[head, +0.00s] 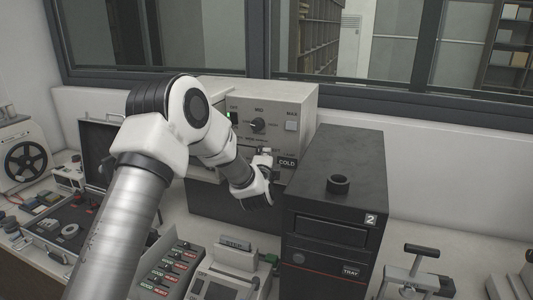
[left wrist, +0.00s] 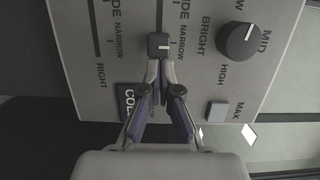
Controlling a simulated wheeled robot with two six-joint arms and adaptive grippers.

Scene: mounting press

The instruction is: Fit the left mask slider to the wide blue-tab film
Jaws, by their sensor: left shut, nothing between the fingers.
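The mask slider knob (left wrist: 160,45), a small dark block with a white line, sits beside a NARROW label on the grey panel (left wrist: 215,75) in the left wrist view. It is on the slot nearer the MID dial; the neighbouring slot (left wrist: 96,30) has the label RIGHT at its end. My left gripper (left wrist: 158,67) is shut and empty, its tips right at the knob's near edge; I cannot tell if they touch. In the head view my left gripper (head: 266,160) is in front of the panel's lower right. I cannot make out the wide blue-tab film. My right gripper is not in view.
A black tower marked 2 (head: 335,180) stands close right of the grey box (head: 290,97). A COLD sign (left wrist: 130,103) is beside my fingers. A T-handled tool (head: 420,270) stands at right. An open case (head: 60,230) lies at left.

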